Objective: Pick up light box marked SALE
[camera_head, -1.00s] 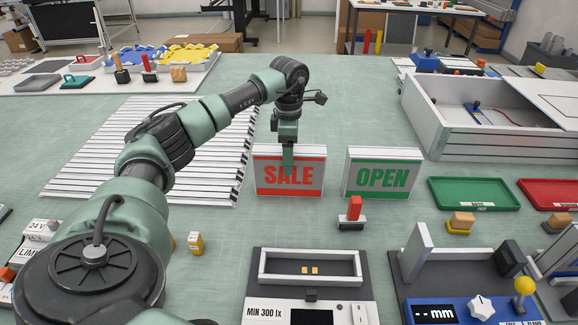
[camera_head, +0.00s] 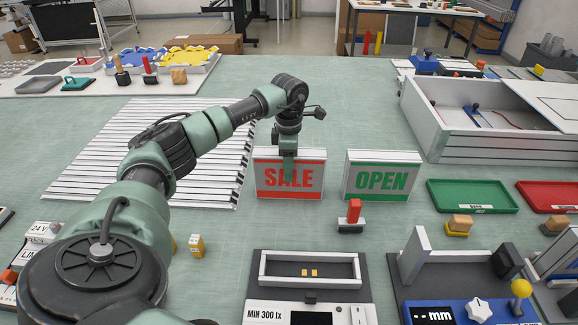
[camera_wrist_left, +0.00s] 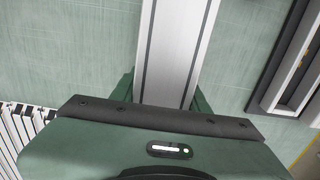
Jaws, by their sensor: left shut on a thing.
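The SALE light box (camera_head: 301,190) is a white-framed box with a red front, standing upright on the green work mat. My left gripper (camera_head: 289,172) is over its top edge, with one finger in front of the letters, shut on the box. The left wrist view shows the box's pale top (camera_wrist_left: 176,45) running between my left gripper's fingers (camera_wrist_left: 160,90). An OPEN light box (camera_head: 382,180) with green letters stands upright just to its right. My right gripper is not in view.
A slatted white panel (camera_head: 110,165) lies to the left. A red-handled stamp (camera_head: 353,212) and a MIN 300 lx test station (camera_head: 310,285) stand in front. Green (camera_head: 472,196) and red trays (camera_head: 550,194) and a large white box frame (camera_head: 450,130) are to the right.

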